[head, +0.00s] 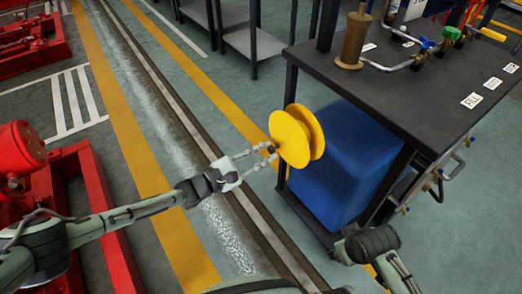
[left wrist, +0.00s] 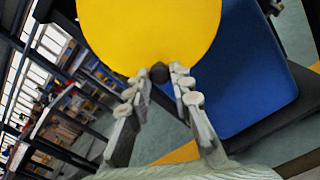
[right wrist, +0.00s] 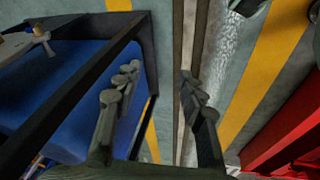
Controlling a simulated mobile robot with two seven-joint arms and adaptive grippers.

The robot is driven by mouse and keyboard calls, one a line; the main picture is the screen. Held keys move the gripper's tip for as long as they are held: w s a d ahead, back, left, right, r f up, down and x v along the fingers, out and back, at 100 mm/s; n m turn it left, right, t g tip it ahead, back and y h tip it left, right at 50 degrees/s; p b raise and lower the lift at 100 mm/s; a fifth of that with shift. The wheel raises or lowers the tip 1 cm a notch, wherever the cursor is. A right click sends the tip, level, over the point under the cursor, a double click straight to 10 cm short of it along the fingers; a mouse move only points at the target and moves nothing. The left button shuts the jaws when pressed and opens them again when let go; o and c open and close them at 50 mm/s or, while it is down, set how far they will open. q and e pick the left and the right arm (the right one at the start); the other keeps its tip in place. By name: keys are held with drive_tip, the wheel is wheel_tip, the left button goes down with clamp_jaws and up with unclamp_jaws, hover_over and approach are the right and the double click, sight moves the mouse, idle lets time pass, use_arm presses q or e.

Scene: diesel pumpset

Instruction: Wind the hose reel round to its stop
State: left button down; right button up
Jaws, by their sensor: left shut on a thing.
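The hose reel (head: 286,138) is a yellow double disc at the left side of the black bench, in front of a blue tank. My left gripper (head: 268,150) reaches it from the left. In the left wrist view the yellow disc (left wrist: 150,30) fills the top, and the fingers are shut on a small dark handle knob (left wrist: 159,73) at its lower edge. The fingers hide part of the knob. The reel's stop cannot be made out. My right gripper (right wrist: 158,75) is open and empty in the right wrist view, with its fingers well apart.
The black bench (head: 420,90) carries a brown cylinder (head: 354,38) and valves with pipes. The blue tank (head: 335,165) stands close behind the reel. Red machinery (head: 90,215) is at the left. The floor between shows yellow stripes and is clear.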

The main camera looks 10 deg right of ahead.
use_arm(q)
drive_tip(key=shift+s+d+f+n+b, duration=0.25)
drive_tip(key=shift+s+n+b, duration=0.25)
drive_tip(key=shift+n+b, duration=0.6)
use_arm(e)
drive_tip(key=d+v, duration=0.1)
drive_tip(key=v, duration=0.6)
drive_tip(key=shift+r+t, duration=0.25)
drive_tip(key=shift+t, duration=0.05)
use_arm(q)
drive_tip(key=shift+m, duration=0.3)
drive_tip(key=c, duration=1.3)
unclamp_jaws()
drive_tip(key=shift+a, duration=0.1)
drive_tip(key=v, duration=1.1)
drive_tip(key=shift+s+a, duration=0.1)
drive_tip(key=shift+a, duration=0.3)
